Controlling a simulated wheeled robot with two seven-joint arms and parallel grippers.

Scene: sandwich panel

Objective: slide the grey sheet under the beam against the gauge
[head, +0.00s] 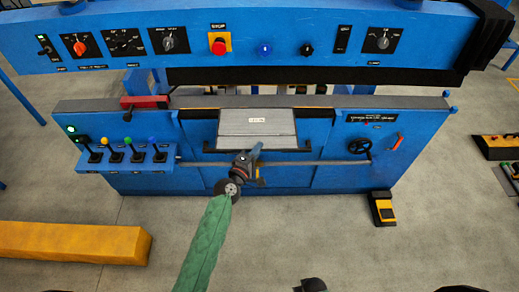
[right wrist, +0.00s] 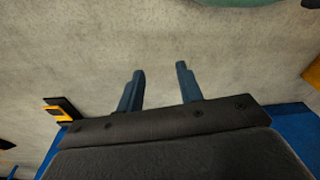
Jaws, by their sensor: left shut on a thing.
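The grey sheet (head: 240,128), with a small white label, lies flat on the blue machine's bed, its front edge toward me. The wide blue beam (head: 200,58) spans the machine behind and above it. A dark gap shows between the beam and the bed. My left gripper (head: 257,149) is shut on the sheet's front edge, right of its middle; the jaws are small and partly hidden by the wrist. I cannot make out the gauge clearly behind the beam. My right gripper (right wrist: 160,70) is open and empty above the floor in the right wrist view.
A red block (head: 145,102) sits on the bed's left end. A yellow pedal (head: 383,208) and a yellow beam (head: 75,242) are on the floor.

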